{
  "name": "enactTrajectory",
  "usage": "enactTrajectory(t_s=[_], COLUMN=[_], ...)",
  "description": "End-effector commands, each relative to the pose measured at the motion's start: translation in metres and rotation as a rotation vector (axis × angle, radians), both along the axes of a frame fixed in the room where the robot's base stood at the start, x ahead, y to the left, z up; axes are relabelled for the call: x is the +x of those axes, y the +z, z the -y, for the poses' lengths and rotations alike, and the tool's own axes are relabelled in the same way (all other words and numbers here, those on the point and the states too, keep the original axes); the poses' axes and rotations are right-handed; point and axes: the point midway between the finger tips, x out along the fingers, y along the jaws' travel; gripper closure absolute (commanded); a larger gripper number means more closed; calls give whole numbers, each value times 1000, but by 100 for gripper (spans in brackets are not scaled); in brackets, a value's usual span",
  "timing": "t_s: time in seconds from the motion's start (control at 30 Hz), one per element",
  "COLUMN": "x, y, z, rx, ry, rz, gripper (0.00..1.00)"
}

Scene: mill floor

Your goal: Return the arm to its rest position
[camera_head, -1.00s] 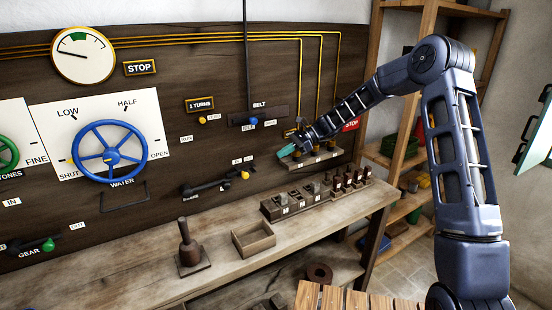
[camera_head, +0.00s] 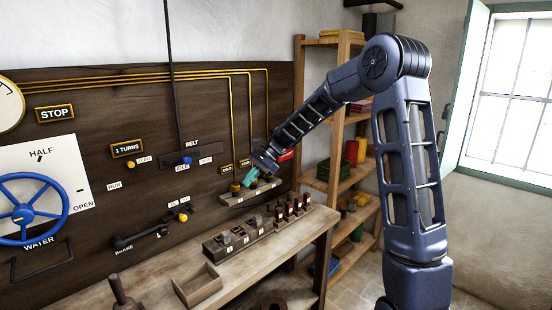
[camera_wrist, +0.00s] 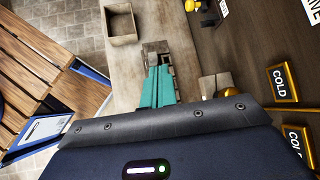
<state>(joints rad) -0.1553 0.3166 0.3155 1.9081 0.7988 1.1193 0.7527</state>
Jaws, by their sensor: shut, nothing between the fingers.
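My arm reaches out from the right side of the head view, bent at a high elbow and sloping down toward the dark panel. My gripper (camera_head: 250,177) is at its end, with teal fingers, in front of the panel by the small shelf (camera_head: 238,200). In the wrist view the teal fingers (camera_wrist: 157,88) lie together with nothing seen between them. Below and beyond them are a block rack (camera_wrist: 157,47) and the bench top (camera_wrist: 127,70).
The bench carries an open wooden box (camera_head: 198,285) and a rack of blocks and dark pegs (camera_head: 230,244). A brake lever (camera_head: 150,230) and a blue handwheel (camera_head: 25,212) stick out from the panel. Wooden shelves (camera_head: 345,165) stand behind my arm; a window (camera_head: 508,95) is at right.

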Motion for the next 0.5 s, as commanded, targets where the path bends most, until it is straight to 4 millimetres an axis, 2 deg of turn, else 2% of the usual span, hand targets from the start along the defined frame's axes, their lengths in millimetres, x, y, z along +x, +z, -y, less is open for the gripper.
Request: enactTrajectory(t_s=[0.1,0.5], x=[-14,-65], y=[17,58], z=[33,141], rx=[-40,-188], ry=[35,164], rz=[106,418], gripper=[100,100])
